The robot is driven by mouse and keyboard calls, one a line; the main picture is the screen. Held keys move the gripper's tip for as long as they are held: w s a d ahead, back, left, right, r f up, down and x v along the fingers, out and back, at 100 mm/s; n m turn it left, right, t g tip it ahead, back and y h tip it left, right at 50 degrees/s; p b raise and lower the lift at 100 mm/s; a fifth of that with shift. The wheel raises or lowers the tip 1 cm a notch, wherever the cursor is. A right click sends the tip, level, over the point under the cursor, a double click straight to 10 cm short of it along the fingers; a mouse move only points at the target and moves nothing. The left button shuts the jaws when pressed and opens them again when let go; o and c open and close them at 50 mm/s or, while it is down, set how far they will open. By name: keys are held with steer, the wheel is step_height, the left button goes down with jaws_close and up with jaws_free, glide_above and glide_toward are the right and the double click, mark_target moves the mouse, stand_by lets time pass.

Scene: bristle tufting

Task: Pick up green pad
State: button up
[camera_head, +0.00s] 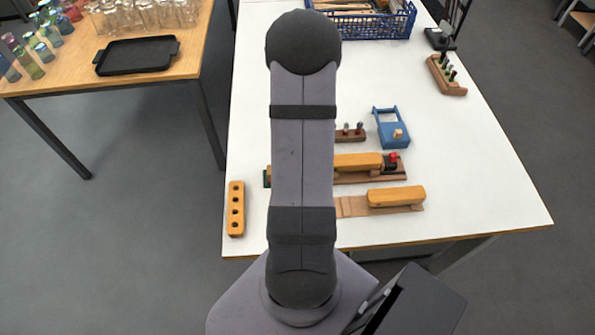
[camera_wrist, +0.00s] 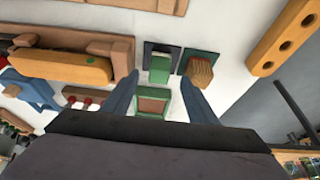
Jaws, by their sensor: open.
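In the wrist view my gripper (camera_wrist: 159,82) is open, with one blue-grey finger on each side and nothing gripped. A green block (camera_wrist: 160,68) on a dark square plate lies just beyond the fingertips, roughly in line with the gap. A green-rimmed square piece (camera_wrist: 152,102) with a brown middle shows between the fingers. I cannot tell which of these two is the green pad. A tan bristle tuft (camera_wrist: 200,70) on a green-edged dark plate stands right of the green block. In the head view my arm hides the gripper and most of this area; a small green edge (camera_head: 266,179) shows left of the arm.
A yellow block with several holes (camera_wrist: 285,42) lies at the upper right of the wrist view; it also shows in the head view (camera_head: 236,209). A wooden fixture with a yellow bar (camera_wrist: 60,66) and a blue stand (camera_wrist: 30,90) lie to the left.

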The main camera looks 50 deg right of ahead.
steer(key=shift+p+x, duration=0.6)
steer(key=shift+x, duration=1.8)
steer(key=c, duration=1.1)
